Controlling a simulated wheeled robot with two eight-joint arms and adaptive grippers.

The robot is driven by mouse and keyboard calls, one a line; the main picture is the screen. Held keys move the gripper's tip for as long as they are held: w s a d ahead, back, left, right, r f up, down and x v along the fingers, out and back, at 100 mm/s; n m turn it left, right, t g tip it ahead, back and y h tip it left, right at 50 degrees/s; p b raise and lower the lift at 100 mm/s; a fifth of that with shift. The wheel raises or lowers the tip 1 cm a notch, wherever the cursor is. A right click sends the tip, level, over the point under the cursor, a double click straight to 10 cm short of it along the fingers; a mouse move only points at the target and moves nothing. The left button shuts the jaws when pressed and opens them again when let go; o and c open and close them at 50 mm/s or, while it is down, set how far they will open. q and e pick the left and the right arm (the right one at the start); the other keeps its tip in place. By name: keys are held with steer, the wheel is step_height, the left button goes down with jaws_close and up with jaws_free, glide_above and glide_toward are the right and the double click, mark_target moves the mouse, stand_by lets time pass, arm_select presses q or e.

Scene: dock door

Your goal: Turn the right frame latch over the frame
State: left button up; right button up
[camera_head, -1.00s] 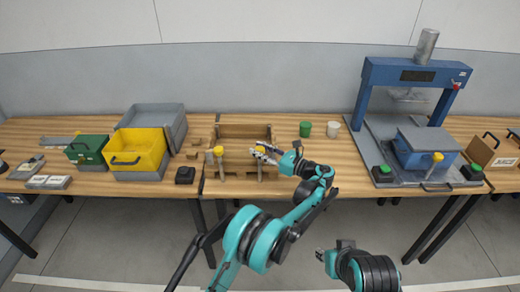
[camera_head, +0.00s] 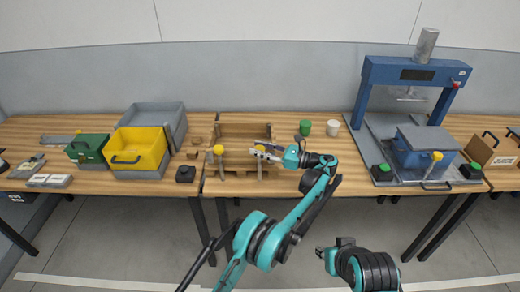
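The wooden frame (camera_head: 246,130) stands on the middle of the table. Its left latch has a yellow knob (camera_head: 218,150) on a post at the front left. The right frame latch (camera_head: 260,148) shows as a bit of yellow at the front right, mostly hidden by my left gripper (camera_head: 257,151). The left gripper is at this latch, its fingers pointing left; I cannot tell if they are closed on the knob. My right gripper (camera_head: 323,252) is low in front of the table, away from everything, and its fingers are too small to read.
A green cup (camera_head: 305,128) and a white cup (camera_head: 333,129) stand right of the frame. A blue press (camera_head: 365,95) is farther right. A yellow bin (camera_head: 135,147), a green box (camera_head: 88,149) and a grey crate (camera_head: 178,122) stand left. A small black block (camera_head: 185,174) is near the front edge.

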arm_select(q)
steer(key=shift+o, duration=1.3)
steer(key=v, duration=1.2)
